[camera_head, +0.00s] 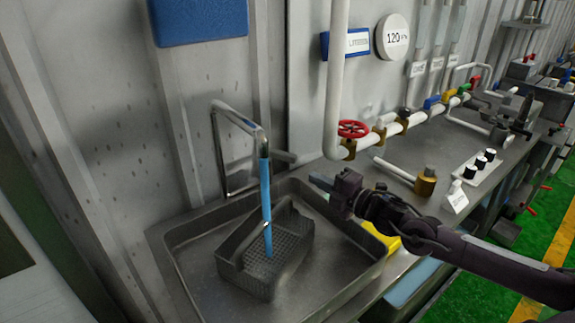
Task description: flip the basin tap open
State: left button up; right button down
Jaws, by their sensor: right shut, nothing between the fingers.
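The basin tap (237,117) is a bent grey metal pipe on the wall side of the grey metal basin (340,288). A blue column (265,195) that looks like running water drops from the spout into a dark perforated basket (262,273) in the basin. My right gripper (321,183) is shut and empty above the basin's right rim, to the right of the tap and apart from the bar. My left gripper is out of view.
A white pipe (338,75) with a red valve wheel (353,129) and several coloured handles runs along the wall on the right. A brass fitting (426,182) and a small white tray (475,167) with black knobs stand on the counter. A yellow object (384,238) lies partly behind my right arm.

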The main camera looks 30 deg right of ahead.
jog(key=w, duration=0.1)
jog(key=p, duration=0.1)
send_near(278, 157)
jog(key=shift+a+x, duration=0.45)
jog(key=shift+x, duration=2.2)
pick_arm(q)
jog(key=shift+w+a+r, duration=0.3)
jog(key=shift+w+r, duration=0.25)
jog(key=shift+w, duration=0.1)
pick_arm(e)
jog(key=shift+s+f, duration=0.15)
jog(key=shift+s, duration=0.05)
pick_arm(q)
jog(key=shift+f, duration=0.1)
